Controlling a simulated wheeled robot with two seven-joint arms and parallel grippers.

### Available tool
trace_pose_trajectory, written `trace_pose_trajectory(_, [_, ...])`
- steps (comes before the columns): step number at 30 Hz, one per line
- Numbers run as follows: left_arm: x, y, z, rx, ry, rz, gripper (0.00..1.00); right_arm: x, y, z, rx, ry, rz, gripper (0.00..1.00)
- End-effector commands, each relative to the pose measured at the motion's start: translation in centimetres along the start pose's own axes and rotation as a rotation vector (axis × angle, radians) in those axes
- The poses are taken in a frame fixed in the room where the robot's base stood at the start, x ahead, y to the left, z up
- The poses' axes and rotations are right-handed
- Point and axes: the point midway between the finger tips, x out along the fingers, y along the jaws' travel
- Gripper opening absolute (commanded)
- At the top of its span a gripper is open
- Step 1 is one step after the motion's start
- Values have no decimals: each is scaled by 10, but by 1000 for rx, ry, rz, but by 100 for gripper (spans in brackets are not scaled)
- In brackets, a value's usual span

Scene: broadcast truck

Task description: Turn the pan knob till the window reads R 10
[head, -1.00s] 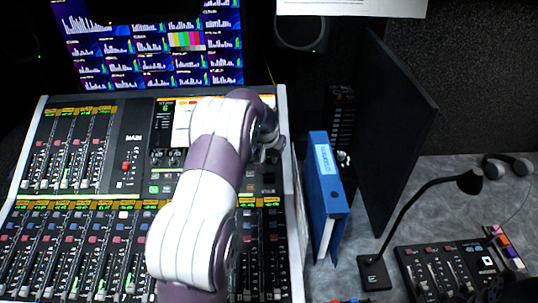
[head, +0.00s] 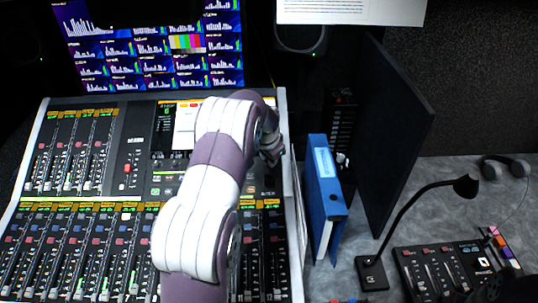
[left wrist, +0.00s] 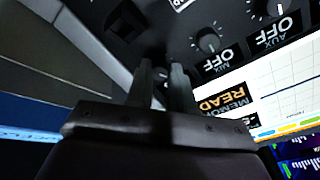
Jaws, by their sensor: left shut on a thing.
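The mixing console (head: 135,147) fills the left of the head view. My left arm reaches across it, and my left gripper (head: 271,150) is at its upper right edge. In the left wrist view the two dark fingers (left wrist: 161,82) are close together at the panel, shut on what seems to be the pan knob. The knob itself is hidden by the fingers and shadow. No window reading R 10 is legible. My right gripper is not seen.
A blue binder (head: 326,190) stands just right of the console, beside a dark upright panel (head: 395,135). A desk lamp (head: 410,205), a small fader box (head: 445,270) and a headset (head: 505,167) are on the grey desk. Monitors (head: 150,45) stand behind.

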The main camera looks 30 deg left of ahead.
Motion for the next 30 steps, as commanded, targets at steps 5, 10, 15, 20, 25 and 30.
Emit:
trace_pose_trajectory(5, [-2,0,0,159,-16,4,0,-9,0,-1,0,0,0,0])
trace_pose_trajectory(10, [-1,0,0,300,-30,8,0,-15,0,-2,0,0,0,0])
trace_pose_trajectory(15, [-1,0,-1,413,-40,9,0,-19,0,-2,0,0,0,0])
trace_pose_trajectory(20, [0,1,-1,491,-47,11,0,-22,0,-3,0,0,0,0])
trace_pose_trajectory(25, [0,1,-1,541,-52,11,0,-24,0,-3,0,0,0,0])
trace_pose_trajectory(30, [0,1,-1,563,-53,12,0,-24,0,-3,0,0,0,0])
